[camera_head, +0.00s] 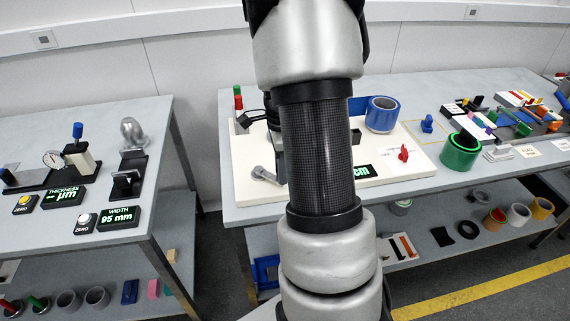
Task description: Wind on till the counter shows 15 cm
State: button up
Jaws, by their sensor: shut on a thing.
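The winder's cream base board (420,165) lies on the right-hand table. A blue reel (382,114) stands at its back right, and a red knob (403,153) sits at its right side. The counter (361,171) has green figures; only "cm" shows, and my arm covers the number. A grey lever (265,175) lies at the board's front left. My gripper (273,122) is mostly hidden behind my arm; dark parts show at the arm's left edge. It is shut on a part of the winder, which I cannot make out.
A red and green post (238,97) stands at the board's back left. The left table (85,259) bears thickness and width gauges. A floor gap separates the tables.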

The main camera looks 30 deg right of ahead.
jog(key=shift+w+a+r, duration=0.1)
jog(key=shift+a+r, duration=0.05)
jog(key=shift+a, duration=0.1)
jog(key=shift+s+a, duration=0.2)
jog(key=shift+a, duration=1.4)
jog(key=shift+w+a+p, duration=0.25)
jog(key=shift+a+p, duration=0.05)
jog(key=shift+a, duration=0.4)
jog(key=shift+w+a+p, duration=0.2)
jog(key=shift+a+p, duration=0.05)
jog(key=shift+a, duration=0.4)
jog(key=o, duration=1)
jog(key=shift+c, duration=0.2)
jog(key=shift+s, duration=0.15)
